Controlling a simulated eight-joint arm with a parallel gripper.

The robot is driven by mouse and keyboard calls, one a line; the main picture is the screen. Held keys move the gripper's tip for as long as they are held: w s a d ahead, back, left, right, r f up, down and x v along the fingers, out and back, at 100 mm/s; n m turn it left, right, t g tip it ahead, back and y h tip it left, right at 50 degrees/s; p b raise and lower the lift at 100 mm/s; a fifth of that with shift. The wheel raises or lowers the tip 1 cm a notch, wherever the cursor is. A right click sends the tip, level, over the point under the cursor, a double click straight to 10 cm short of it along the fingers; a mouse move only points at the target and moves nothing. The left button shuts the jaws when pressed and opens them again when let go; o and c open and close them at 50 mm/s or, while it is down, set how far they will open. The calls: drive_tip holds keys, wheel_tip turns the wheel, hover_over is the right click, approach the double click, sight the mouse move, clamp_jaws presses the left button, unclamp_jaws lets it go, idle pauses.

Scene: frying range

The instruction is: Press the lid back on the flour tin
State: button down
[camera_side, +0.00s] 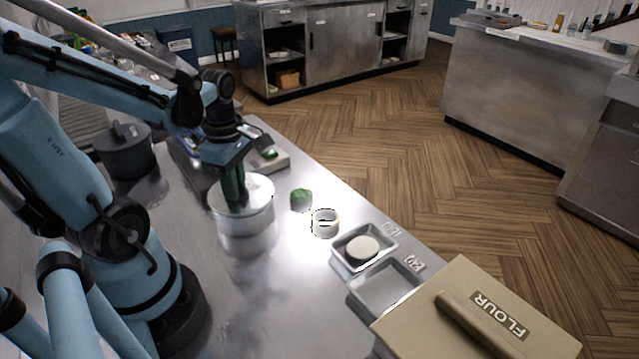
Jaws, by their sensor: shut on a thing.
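The beige flour lid (470,318), with a long raised handle and a "FLOUR" label, is at the lower right, cut off by the picture's bottom edge. The tin's body below it is hardly visible, so I cannot tell whether the lid is fully seated. My gripper (235,203) is far to the left of it, pointing down over a round silver pot (245,222) with a pale flat top. Its green fingers are shut at the middle of that top, apparently on the pot lid's knob, which they hide.
Right of the pot are a green lump (301,199), a white ring (325,222), a tray (340,262) holding a white disc (362,249), and an empty tray (382,287). A dark lidded pot (125,155) and a scale (270,158) stand behind. The front table is clear.

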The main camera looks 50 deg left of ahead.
drive_tip(key=c, duration=0.5)
unclamp_jaws()
drive_tip(key=shift+c, duration=0.2)
drive_tip(key=shift+r, duration=3.5)
clamp_jaws()
